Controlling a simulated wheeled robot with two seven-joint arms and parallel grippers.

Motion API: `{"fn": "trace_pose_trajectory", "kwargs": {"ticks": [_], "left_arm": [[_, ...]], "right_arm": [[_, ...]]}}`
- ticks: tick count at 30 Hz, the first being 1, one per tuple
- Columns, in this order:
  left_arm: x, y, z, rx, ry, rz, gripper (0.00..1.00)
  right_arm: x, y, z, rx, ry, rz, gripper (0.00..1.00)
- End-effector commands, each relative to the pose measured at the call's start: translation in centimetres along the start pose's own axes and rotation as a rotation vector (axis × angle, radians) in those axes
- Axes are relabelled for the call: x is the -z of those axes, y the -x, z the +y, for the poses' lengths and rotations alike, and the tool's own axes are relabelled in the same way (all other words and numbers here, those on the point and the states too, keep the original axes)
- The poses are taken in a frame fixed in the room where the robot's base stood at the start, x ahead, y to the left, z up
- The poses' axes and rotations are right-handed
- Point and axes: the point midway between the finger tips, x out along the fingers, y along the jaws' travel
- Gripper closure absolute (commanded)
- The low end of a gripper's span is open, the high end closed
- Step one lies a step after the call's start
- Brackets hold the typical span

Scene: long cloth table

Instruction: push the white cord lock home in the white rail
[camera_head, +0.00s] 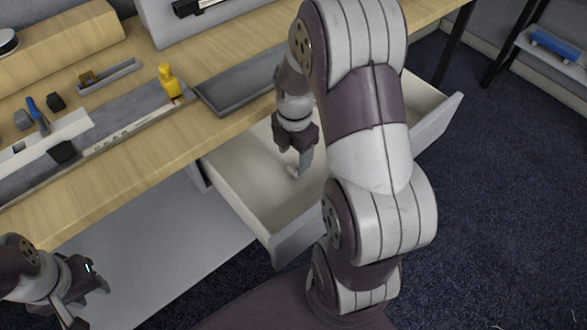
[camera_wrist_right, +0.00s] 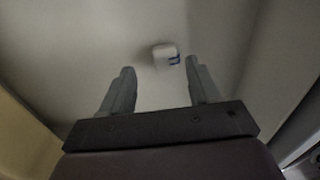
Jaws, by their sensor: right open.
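A small white piece with a blue mark, which looks like the white cord lock (camera_wrist_right: 165,54), lies on the pale floor of the open drawer (camera_head: 245,190). My right gripper (camera_head: 297,168) reaches down into the drawer, open and empty. In the right wrist view its two fingers (camera_wrist_right: 159,82) are apart, with the white piece just beyond the tips and between their lines. My left gripper (camera_head: 90,298) is open and empty at lower left, below the table's front edge. A white strip (camera_head: 60,132) lies on the table at left; I cannot tell whether it is the white rail.
The drawer walls (camera_head: 440,122) surround my right gripper. On the wooden table (camera_head: 130,150) stand a yellow bottle (camera_head: 170,80), a grey tray (camera_head: 235,92), a small tray (camera_head: 110,76) and several small dark pieces. A ruler lies along the front. Dark carpet is clear at right.

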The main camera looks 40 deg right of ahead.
Motion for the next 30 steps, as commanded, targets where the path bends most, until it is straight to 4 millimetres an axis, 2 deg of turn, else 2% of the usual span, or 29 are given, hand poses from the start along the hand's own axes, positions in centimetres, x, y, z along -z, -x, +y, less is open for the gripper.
{"fn": "trace_pose_trajectory", "kwargs": {"ticks": [3, 6, 14, 15, 20, 30], "left_arm": [[-0.1, -0.9, 0.0, 0.000, 0.000, 0.000, 0.62], [-0.1, -1.3, 0.0, 0.000, 0.000, 0.000, 0.62], [-0.1, -1.2, 0.0, 0.000, 0.000, 0.000, 0.62], [-0.1, -1.2, 0.0, 0.000, 0.000, 0.000, 0.62], [-0.1, -1.2, 0.0, 0.000, 0.000, 0.000, 0.62], [-0.1, -1.1, 0.0, 0.000, 0.000, 0.000, 0.62]], "right_arm": [[0.2, -2.6, -0.6, 0.004, -0.001, 0.002, 0.38], [0.3, -4.2, -0.6, 0.003, -0.001, 0.002, 0.38], [0.2, -4.7, -0.6, 0.001, -0.001, 0.001, 0.38], [0.2, -4.7, -0.6, 0.001, -0.001, 0.001, 0.42], [0.2, -4.7, -0.6, 0.001, -0.001, 0.001, 0.94], [0.2, -4.3, -0.6, 0.001, -0.001, 0.000, 0.94]]}}
